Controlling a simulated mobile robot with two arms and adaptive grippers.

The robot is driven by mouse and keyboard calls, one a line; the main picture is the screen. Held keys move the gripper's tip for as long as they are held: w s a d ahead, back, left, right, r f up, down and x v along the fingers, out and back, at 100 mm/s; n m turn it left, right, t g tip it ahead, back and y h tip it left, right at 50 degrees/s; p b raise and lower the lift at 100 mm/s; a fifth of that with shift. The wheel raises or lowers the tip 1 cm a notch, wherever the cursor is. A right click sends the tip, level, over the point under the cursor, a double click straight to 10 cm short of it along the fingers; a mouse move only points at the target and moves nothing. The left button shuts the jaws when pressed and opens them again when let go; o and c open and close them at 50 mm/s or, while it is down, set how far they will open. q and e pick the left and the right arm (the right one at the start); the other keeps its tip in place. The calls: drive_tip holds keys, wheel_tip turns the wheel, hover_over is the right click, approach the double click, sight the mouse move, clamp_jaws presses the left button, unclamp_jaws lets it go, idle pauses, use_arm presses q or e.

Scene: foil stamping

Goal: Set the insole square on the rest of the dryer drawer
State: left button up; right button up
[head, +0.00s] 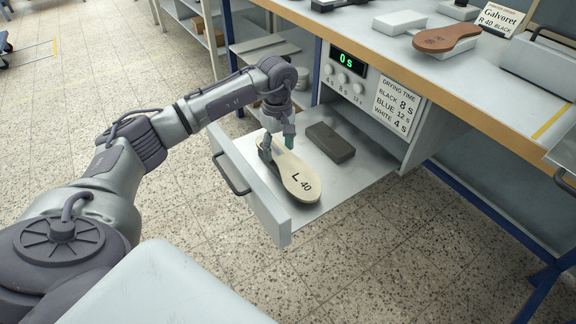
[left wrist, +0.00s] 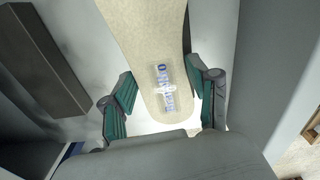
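In the left wrist view the insole (left wrist: 147,35) bears a blue print. My left gripper (head: 278,146) straddles the insole's far end; its teal fingers (left wrist: 162,82) meet both edges, so it looks shut on it. A dark edge shows beside and under the insole there, perhaps the rest, mostly hidden. Whether the insole touches it I cannot tell. My right gripper is not in view.
A dark grey block (head: 331,143) lies in the drawer beside the insole. The dryer display (head: 347,60) reads "0 s"; a drying time card (head: 398,105) hangs beside it. A brown insole (head: 446,37) is on the bench above. The drawer's near right floor is bare.

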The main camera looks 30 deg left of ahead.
use_arm(q)
drive_tip(key=c, duration=0.7)
